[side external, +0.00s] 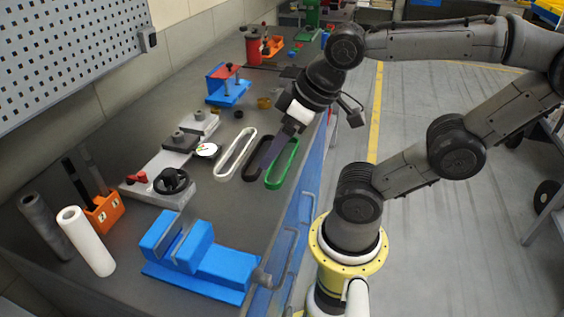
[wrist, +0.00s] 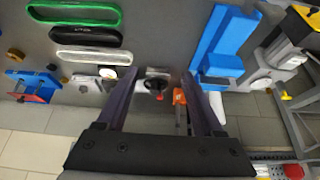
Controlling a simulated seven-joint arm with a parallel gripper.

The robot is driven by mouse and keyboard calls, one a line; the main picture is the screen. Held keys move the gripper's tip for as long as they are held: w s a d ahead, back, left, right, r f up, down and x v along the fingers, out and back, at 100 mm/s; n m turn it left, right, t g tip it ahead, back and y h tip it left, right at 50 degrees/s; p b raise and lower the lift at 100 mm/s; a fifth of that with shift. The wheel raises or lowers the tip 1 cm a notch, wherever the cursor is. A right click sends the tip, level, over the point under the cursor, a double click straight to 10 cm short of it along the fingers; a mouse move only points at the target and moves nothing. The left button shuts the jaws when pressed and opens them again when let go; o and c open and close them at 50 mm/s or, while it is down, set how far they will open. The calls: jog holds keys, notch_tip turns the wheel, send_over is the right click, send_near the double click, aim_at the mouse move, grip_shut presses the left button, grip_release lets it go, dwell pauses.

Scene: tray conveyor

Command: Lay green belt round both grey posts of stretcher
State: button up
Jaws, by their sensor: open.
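The green belt (side external: 285,174) lies flat on the bench as a long loop, rightmost of three belts near the bench edge. It also shows at the top left of the wrist view (wrist: 75,22). The stretcher seems to be the grey fixture with a black handwheel (side external: 172,181), left of the belts, with short round posts on plates (side external: 180,139); its posts are hard to make out. The handwheel shows between my fingers in the wrist view (wrist: 156,86). My gripper (side external: 267,162) is open and empty, over the black and green belts; its height above them is unclear.
A black belt (side external: 249,170) and a white belt (side external: 226,166) lie beside the green one. A round dial gauge (side external: 205,150) sits by the fixture. A blue vise (side external: 205,262) stands at the front, a blue-and-red fixture (side external: 230,92) behind. Bare bench lies between vise and belts.

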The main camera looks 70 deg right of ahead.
jog(key=shift+o, duration=0.3)
jog(key=m+g, duration=0.6)
jog(key=m, duration=1.2)
send_over(283, 164)
notch_tip(283, 164, down, 12)
jog(key=shift+s+f, duration=0.15)
jog(key=shift+f, duration=2.7)
